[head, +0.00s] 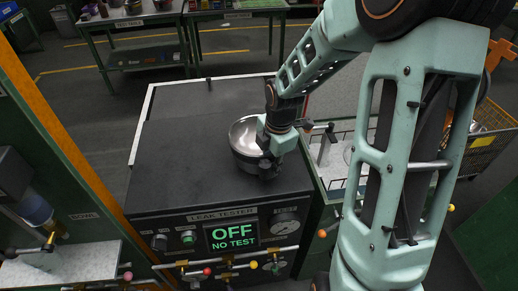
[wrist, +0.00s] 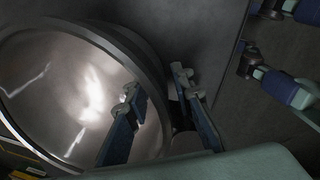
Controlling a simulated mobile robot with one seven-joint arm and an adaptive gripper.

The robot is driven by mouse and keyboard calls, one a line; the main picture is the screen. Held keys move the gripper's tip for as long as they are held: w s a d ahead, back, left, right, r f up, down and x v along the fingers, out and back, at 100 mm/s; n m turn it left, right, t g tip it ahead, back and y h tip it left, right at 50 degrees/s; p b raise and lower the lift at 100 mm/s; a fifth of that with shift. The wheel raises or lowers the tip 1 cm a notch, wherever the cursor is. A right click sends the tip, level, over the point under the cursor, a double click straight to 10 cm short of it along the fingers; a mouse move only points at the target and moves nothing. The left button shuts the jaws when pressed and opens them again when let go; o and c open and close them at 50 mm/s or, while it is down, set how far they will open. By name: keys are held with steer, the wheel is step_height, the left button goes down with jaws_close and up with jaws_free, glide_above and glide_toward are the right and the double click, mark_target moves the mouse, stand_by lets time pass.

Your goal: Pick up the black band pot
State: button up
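A steel pot (head: 243,133) with a shiny inside stands on the dark top of the leak tester (head: 170,150). In the wrist view the pot (wrist: 70,90) fills the left side, with a dark band around its rim. My gripper (head: 268,165) is low at the pot's front right side. In the wrist view my gripper (wrist: 157,92) has its two fingers apart, one over the pot's inside and one outside the rim, with the pot wall between them. I cannot tell whether either finger touches the wall. The pot's right side is partly hidden by my gripper.
The tester's front panel (head: 232,237) reads OFF, NO TEST, with knobs and small levers below. The tester top left of the pot is clear. A bench (head: 80,262) stands at left, a yellow-framed basket (head: 490,135) at right. Blue-tipped fittings (wrist: 290,88) show at right in the wrist view.

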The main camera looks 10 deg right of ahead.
jaws_close()
stand_by(0.3)
steer(key=shift+r, duration=0.1)
